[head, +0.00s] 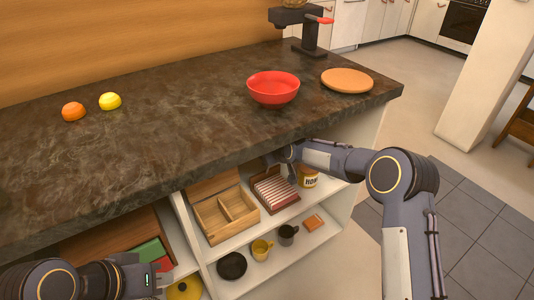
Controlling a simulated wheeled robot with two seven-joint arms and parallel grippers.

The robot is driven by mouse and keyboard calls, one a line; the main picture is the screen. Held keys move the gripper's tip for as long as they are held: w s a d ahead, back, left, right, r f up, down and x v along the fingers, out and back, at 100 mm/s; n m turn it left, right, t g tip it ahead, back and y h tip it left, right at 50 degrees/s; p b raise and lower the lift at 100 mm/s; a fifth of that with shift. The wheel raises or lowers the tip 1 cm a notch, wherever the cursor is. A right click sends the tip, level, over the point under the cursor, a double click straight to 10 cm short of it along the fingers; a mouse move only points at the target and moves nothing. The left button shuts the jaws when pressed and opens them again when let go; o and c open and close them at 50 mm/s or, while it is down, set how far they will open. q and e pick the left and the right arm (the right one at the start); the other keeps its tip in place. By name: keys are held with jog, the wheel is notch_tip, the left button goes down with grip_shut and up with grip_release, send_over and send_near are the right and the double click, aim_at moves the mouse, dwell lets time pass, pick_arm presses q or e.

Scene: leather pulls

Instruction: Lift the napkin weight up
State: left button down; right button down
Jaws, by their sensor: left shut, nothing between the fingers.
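No napkin weight can be made out for certain. A reddish-brown holder with pale striped contents (268,203) sits on the upper shelf under the counter; it may be the napkin holder. My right gripper (293,173) is at its back right side, small and partly merged with the arm, so its jaws and any contact are unclear. My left gripper (166,276) is low at the left, shut and empty, in front of the left shelf section, away from the holder.
A wooden divided box (213,224) is left of the holder; a honey jar (308,180) is right. Below are a black bowl (232,266), yellow cup (262,249) and dark cup (287,235). The countertop (180,130) overhangs the shelves and carries a red bowl (273,90).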

jog(key=shift+s+f, duration=0.1)
jog(key=shift+f, duration=0.2)
